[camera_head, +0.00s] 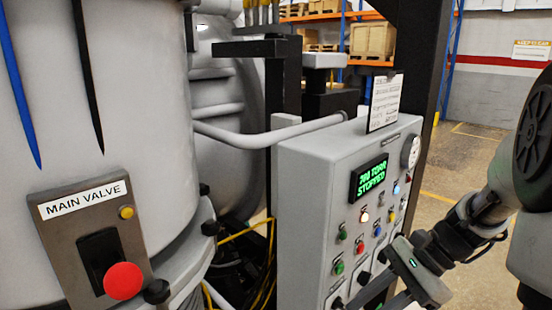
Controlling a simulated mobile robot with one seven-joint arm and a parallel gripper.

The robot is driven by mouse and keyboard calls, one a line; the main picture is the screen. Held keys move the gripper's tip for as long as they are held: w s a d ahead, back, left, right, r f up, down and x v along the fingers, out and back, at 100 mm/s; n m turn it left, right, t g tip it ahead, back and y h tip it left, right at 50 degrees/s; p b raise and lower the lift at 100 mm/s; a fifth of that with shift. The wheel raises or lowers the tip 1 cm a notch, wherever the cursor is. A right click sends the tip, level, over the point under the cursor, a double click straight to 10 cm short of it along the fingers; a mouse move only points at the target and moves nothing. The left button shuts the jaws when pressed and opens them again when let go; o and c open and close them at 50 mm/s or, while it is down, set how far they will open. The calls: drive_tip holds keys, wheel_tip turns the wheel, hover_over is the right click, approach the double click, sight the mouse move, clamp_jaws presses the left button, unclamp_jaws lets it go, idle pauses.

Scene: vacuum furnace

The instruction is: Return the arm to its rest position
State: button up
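My arm comes in from the right edge, in front of the grey control panel's right side. My gripper (379,297) is at the bottom of the view, pointing down and left toward the lower part of the control panel (318,185). Its fingers look apart, with part of the panel showing between them. Their tips are close to the bottom edge of the picture and partly hard to make out. I see nothing held between them. Whether the fingers touch the panel cannot be told.
The panel's display (369,177) reads "STOPPED" on its lower line. Several lamps and buttons sit below it. A main valve box (75,215) with a red knob (123,281) is on the left, before the large grey vessel (90,100). Open floor (465,150) shows behind my arm.

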drive_tip(key=s+a+r+n+t+h, duration=0.1)
drive_tip(key=s+r+n+t+h, duration=0.2)
drive_tip(key=n, duration=0.5)
drive_tip(key=s+a+r+n+t+h, duration=0.1)
drive_tip(key=s+r+n+t+h, duration=0.2)
drive_tip(key=s+r+n+h, duration=0.2)
drive_tip(key=shift+s+a+r+n, duration=0.2)
drive_tip(key=shift+s+r+n, duration=0.1)
drive_tip(key=shift+r+n, duration=1.15)
idle(5.2)
